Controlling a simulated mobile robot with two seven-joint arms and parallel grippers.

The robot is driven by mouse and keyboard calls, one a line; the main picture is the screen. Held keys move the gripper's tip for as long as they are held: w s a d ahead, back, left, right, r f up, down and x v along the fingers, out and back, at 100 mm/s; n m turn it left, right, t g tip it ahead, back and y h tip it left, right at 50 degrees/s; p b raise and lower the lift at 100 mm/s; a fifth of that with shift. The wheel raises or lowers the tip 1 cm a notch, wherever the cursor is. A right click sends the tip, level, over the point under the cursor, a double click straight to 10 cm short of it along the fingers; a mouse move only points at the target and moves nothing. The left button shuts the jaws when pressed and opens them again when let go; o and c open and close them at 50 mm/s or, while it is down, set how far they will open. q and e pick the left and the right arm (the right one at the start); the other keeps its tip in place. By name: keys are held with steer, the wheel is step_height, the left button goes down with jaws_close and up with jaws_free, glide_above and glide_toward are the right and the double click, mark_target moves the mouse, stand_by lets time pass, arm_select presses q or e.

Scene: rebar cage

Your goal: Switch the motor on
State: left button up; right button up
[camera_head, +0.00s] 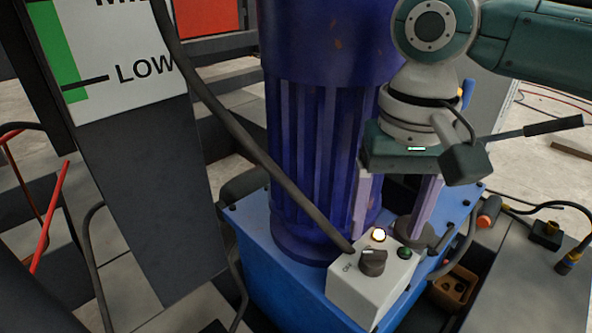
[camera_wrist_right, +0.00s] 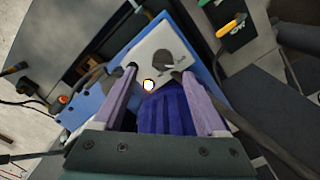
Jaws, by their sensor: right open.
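The blue-purple finned motor (camera_head: 312,150) stands upright on a blue base (camera_head: 262,270). A white switch box (camera_head: 345,290) sits at its front right and carries a dark rotary knob (camera_head: 373,263), a glowing whitish lamp (camera_head: 379,235) and a small green button (camera_head: 404,253). My right gripper (camera_head: 390,228) is open, pointing down just above and behind the box. In the right wrist view the knob (camera_wrist_right: 164,58) lies just beyond the gap between the fingertips (camera_wrist_right: 160,71), which hold nothing. My left gripper is not in view.
A thick dark cable (camera_head: 255,145) runs down across the motor to the box. A gauge board (camera_head: 120,60) marked LOW stands at left. At right lie an orange-ended part (camera_head: 488,210), a yellow-banded connector (camera_head: 568,262) and a brown box (camera_head: 453,288).

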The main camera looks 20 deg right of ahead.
mark_target(375, 252)
step_height(375, 252, down, 6)
steer(key=shift+w+a+r+b, duration=0.1)
steer(key=shift+a+b, duration=0.05)
steer(key=shift+b, duration=1)
steer(key=shift+c, duration=0.7)
jaws_close()
